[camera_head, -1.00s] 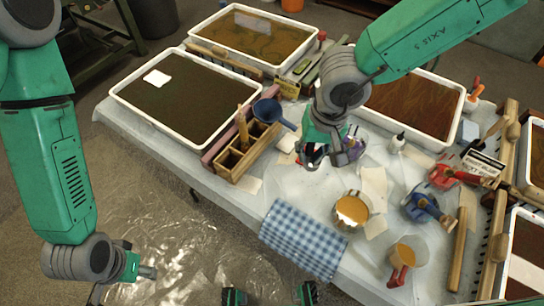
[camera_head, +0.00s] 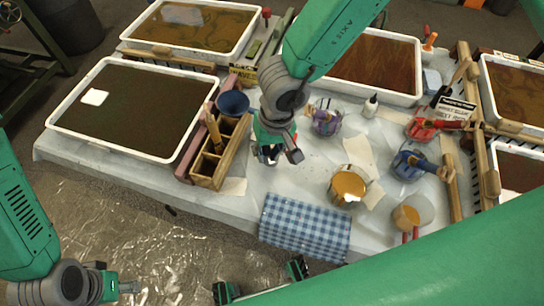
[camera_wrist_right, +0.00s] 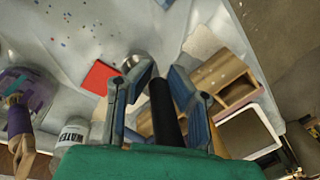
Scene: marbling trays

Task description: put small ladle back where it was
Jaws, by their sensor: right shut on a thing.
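My right gripper (camera_head: 272,158) hangs above the table, just right of the wooden caddy (camera_head: 232,160). In the right wrist view its fingers (camera_wrist_right: 160,85) are shut around a dark slim handle, which I take for the small ladle (camera_wrist_right: 166,115). A small round metallic shape (camera_wrist_right: 131,63) shows by the fingertips; I cannot tell if it is the ladle's bowl. The caddy, with open compartments, also shows in the wrist view (camera_wrist_right: 220,82). A larger blue ladle bowl (camera_head: 232,103) rests at its far end. My left gripper (camera_head: 128,287) is low at the left, away from the table; its fingers are unclear.
A jar with purple (camera_head: 325,118) stands right of my right gripper. A pot of orange liquid (camera_head: 348,186) and a blue checked cloth (camera_head: 305,226) lie nearer the front. A dark marbling tray (camera_head: 62,121) is left of the caddy.

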